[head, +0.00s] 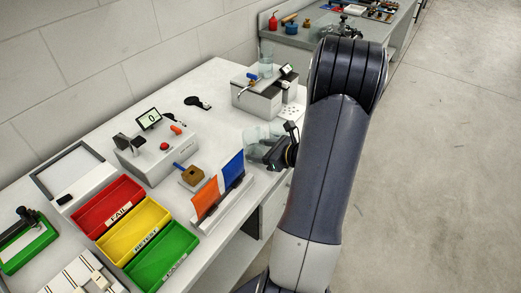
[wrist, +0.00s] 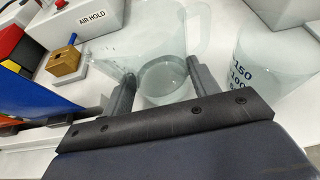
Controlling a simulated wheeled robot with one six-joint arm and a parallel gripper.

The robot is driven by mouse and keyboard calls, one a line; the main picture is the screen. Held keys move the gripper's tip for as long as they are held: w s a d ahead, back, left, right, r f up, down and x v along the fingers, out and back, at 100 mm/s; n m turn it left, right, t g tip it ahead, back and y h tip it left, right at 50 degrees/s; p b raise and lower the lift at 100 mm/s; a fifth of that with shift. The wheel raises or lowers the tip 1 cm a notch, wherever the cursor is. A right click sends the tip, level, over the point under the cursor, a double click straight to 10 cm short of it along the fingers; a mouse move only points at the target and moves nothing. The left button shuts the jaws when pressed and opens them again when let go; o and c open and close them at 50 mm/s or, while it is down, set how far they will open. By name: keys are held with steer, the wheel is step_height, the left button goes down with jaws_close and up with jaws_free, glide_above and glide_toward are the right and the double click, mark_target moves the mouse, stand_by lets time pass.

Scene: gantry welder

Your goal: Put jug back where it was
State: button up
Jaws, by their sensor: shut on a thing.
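The jug (wrist: 140,38) is clear, with a handle at its upper right in the wrist view. My gripper (wrist: 160,74) is shut on it, one finger on each side of its round base area. In the head view the jug (head: 256,137) is at the bench's right edge, and my gripper (head: 273,152) reaches it from the right, partly covering it. I cannot tell whether the jug touches the bench top. A clear beaker (wrist: 268,62) marked 150 and 100 stands just right of the jug in the wrist view.
The AIR HOLD box (wrist: 88,17) and a brass block (wrist: 66,64) with a blue handle are left of the jug. Orange and blue panels (head: 232,169) stand nearby. A grey box (head: 257,98) with a tap is behind. Red, yellow and green trays (head: 137,229) lie front left.

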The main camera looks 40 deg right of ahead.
steer(key=o, duration=1.1)
steer(key=shift+f, duration=0.1)
steer(key=shift+r, duration=0.2)
steer(key=v, duration=1.2)
steer(key=shift+f, duration=0.1)
